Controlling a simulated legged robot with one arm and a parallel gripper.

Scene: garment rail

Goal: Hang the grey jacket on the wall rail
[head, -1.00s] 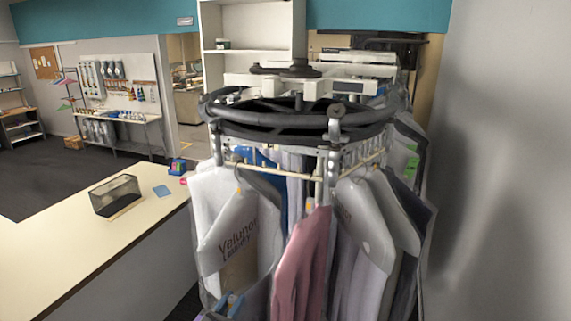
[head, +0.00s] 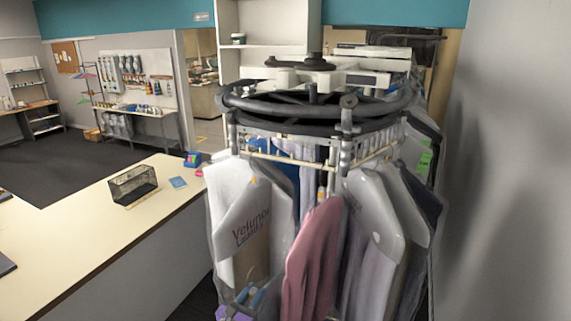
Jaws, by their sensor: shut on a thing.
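My gripper is not in view. I cannot pick out the grey jacket for sure. Several bagged garments hang close together on a round conveyor rail (head: 300,157) in front of me. Among them are white shirts, a pink garment (head: 312,262) and a dark grey garment (head: 428,195) at the right edge, partly hidden by pale ones. I see no rail that is clearly fixed to a wall. A small stand with coloured hangers (head: 86,75) is at the far left.
A bare grey wall (head: 510,170) stands close at right. Dark floor (head: 50,165) is open beyond the counter.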

